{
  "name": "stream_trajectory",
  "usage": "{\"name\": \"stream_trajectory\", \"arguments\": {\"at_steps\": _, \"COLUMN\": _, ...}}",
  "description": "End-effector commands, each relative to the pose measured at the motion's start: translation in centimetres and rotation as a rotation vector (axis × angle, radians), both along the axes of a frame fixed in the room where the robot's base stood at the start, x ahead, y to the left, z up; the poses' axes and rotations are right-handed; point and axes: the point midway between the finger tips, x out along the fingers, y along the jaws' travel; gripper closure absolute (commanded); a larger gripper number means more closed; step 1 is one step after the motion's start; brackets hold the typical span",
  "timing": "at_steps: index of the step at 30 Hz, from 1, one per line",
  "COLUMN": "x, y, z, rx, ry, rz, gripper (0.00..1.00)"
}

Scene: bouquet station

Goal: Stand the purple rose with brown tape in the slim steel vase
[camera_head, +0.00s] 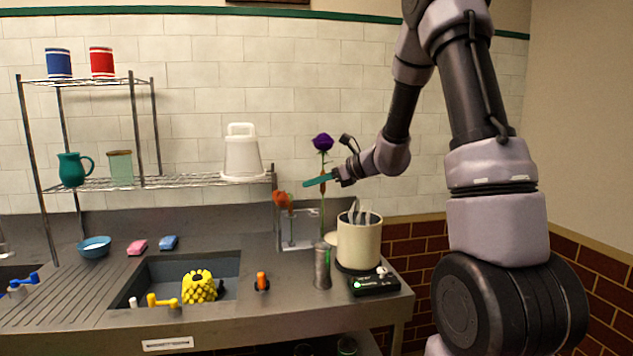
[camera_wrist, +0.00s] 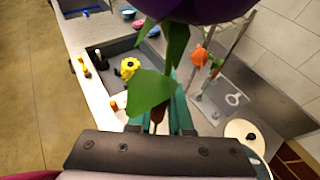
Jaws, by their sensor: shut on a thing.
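The purple rose (camera_head: 323,142) is upright, bloom at the top, above the counter's back right. It also shows large and close at the top of the wrist view (camera_wrist: 210,8). My gripper (camera_head: 322,181), with teal fingers, is shut on its stem at the brown tape (camera_wrist: 158,118). A green leaf hides part of the grip in the wrist view. The slim steel vase (camera_head: 322,267) stands upright on the counter, below the rose. The stem runs down toward the vase's mouth; I cannot tell whether its lower end is inside or behind it.
An orange flower (camera_head: 283,198) stands in a clear holder (camera_head: 299,235) left of the stem. A cream pot (camera_head: 358,242) with utensils sits on a hot plate (camera_head: 374,285), close right of the vase. A sink (camera_head: 150,275) with a yellow knobbly thing (camera_head: 199,287) lies left.

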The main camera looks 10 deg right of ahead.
Motion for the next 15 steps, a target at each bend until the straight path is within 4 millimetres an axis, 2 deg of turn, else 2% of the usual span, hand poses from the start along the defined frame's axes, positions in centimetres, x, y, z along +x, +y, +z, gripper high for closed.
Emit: {"name": "stream_trajectory", "arguments": {"at_steps": 15, "x": 0.0, "y": 0.0, "z": -4.2, "rx": 0.001, "ry": 0.002, "rz": -0.002, "gripper": 1.0}}
